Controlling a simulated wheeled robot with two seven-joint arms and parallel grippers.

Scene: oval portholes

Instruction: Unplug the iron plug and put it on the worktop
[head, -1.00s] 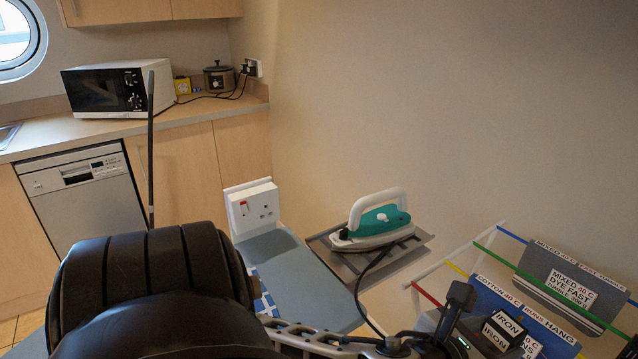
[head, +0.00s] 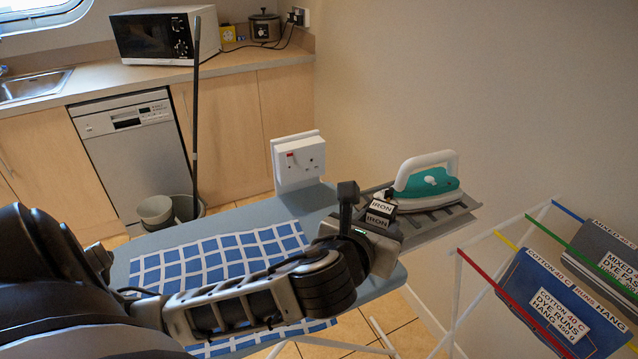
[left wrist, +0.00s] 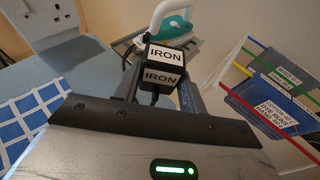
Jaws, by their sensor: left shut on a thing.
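My left gripper (head: 374,218) is shut on the iron plug (head: 380,211), a black block with white IRON labels. The plug is held above the ironing board's right end, in front of the iron (head: 428,182). In the left wrist view the plug (left wrist: 164,66) sits between the fingers. The iron, teal and white, rests on a grey metal stand (head: 445,207). The iron's cord is mostly hidden. My right gripper is out of view.
The ironing board (head: 262,212) carries a blue checked cloth (head: 215,258). A microwave (head: 160,36) and slow cooker (head: 265,26) stand on the worktop, beside a sink (head: 35,86). A pole (head: 196,110) rises in front.

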